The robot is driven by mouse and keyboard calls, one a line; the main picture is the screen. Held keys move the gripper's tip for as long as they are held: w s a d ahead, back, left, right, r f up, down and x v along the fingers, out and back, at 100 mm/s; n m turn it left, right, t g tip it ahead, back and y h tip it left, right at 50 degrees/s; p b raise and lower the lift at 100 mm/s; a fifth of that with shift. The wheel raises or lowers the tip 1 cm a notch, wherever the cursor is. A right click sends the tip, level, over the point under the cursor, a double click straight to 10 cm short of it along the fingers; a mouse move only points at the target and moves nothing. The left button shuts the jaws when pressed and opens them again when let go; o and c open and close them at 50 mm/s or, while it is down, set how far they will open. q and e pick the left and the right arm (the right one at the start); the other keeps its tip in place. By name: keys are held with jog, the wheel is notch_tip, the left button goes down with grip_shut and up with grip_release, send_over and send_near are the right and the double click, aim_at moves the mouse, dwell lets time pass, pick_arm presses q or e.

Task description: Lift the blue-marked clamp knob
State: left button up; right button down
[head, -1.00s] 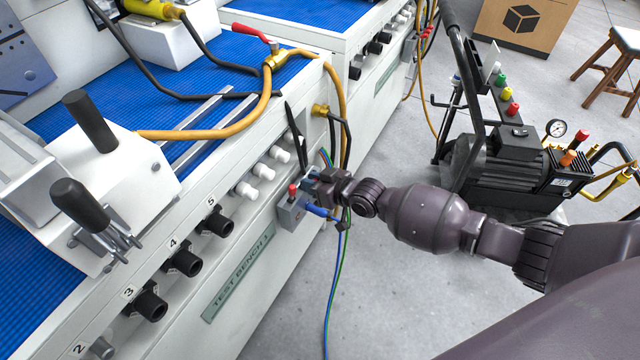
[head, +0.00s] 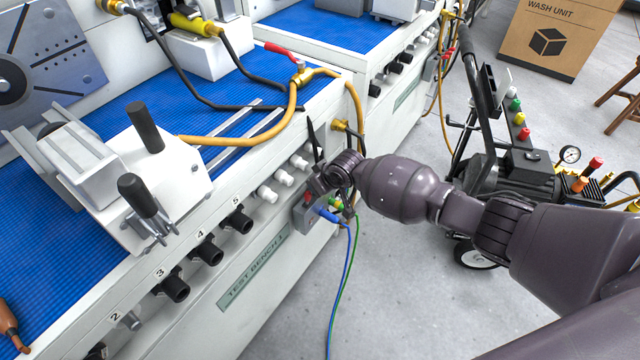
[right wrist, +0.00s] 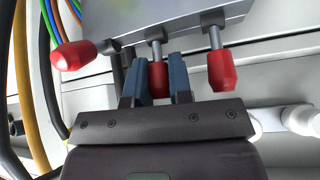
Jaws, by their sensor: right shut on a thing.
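No blue-marked knob can be made out. A white clamp fixture (head: 95,165) stands on the left end of the blue bench mat, with a black handle (head: 145,127) on top and another black handle (head: 137,195) at its front, above small metal levers. My right gripper (right wrist: 160,78) is at a grey box (head: 308,217) on the bench front, well right of the fixture. In the right wrist view its dark blue fingers are shut on the middle red-capped lever (right wrist: 158,80) of the box. In the head view its fingertips are mostly hidden. My left gripper is not in view.
Red-capped levers flank it at left (right wrist: 74,54) and right (right wrist: 222,72). A blue plug (head: 327,213) and loose cables hang from the box. Black valve knobs (head: 207,250) line the bench front. A wheeled pump unit (head: 515,175) stands right; the floor between is clear.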

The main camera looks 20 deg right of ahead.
dwell(0.4)
jog(key=c, duration=1)
grip_release()
jog(key=shift+c, duration=0.2)
pick_arm(q)
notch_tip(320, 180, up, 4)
jog(key=p, duration=0.4)
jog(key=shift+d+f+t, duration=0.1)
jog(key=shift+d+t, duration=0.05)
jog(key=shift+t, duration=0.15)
pick_arm(e)
jog(key=v, duration=1.1)
jog(key=shift+w, duration=0.1)
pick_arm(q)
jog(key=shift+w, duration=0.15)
